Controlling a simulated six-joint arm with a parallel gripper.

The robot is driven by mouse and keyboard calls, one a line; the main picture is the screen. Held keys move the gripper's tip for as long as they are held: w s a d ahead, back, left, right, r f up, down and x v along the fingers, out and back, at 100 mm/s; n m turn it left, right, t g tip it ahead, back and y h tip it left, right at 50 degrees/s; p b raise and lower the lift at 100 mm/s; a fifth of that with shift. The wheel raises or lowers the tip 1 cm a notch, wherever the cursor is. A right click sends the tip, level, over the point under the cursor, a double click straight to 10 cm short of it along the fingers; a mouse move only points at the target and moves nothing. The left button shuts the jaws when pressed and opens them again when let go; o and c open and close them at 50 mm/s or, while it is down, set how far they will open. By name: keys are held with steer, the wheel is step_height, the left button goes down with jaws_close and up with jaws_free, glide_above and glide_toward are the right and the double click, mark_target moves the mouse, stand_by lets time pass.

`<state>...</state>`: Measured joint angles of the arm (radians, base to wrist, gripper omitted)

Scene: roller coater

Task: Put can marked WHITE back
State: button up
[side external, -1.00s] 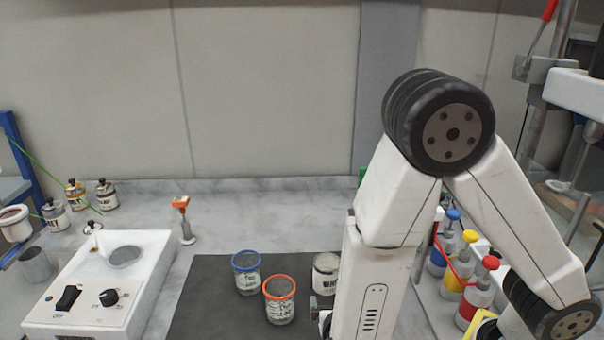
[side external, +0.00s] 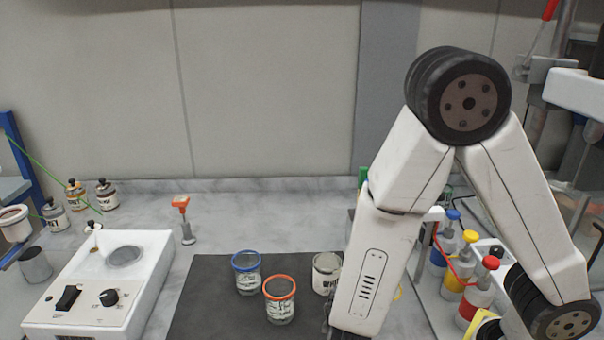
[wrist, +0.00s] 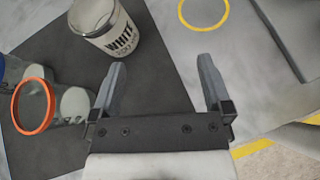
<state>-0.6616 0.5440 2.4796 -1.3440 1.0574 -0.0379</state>
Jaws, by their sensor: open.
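The can marked WHITE (wrist: 112,30) stands on the dark mat (wrist: 160,85), its label readable in the wrist view. In the side view the can (side external: 325,273) is at the mat's right part, partly covered by my arm. My gripper (wrist: 162,75) is open and empty, with its left finger just below and right of the can, apart from it. A yellow ring mark (wrist: 204,28) lies on the bench, empty, to the right of the mat.
A jar with an orange rim (side external: 280,300) and a jar with a blue rim (side external: 247,273) stand left of the can. Colored pump bottles (side external: 466,262) stand at the right. A white device (side external: 100,285) sits at the left.

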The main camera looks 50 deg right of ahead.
steer(key=s+d+m+g, duration=0.1)
steer(key=m, duration=0.1)
steer(key=s+m+g+y, duration=0.1)
steer(key=m+g, duration=0.1)
steer(key=s+d+m+g, duration=0.1)
steer(key=m+g, duration=0.1)
steer(key=shift+s+d+m+y, duration=0.15)
steer(key=shift+d+m+y, duration=0.15)
steer(key=shift+y, duration=0.1)
steer(key=m+y, duration=0.1)
steer(key=m, duration=0.1)
steer(key=s+m+g+y, duration=0.1)
steer(key=shift+m, duration=0.4)
steer(key=shift+a+r+m+g+y, duration=0.1)
steer(key=shift+a+m+g+y, duration=0.15)
steer(key=shift+m+y, duration=0.65)
steer(key=shift+w+a+r+m+y, duration=0.15)
steer(key=shift+m+y, duration=0.35)
steer(key=shift+m, duration=0.5)
steer(key=w+r+m+t+y, duration=0.3)
steer(key=w+r+m, duration=0.1)
steer(key=m, duration=0.4)
steer(key=shift+w+d+y, duration=0.3)
steer(key=shift+d+y, duration=0.05)
steer(key=shift+y, duration=0.05)
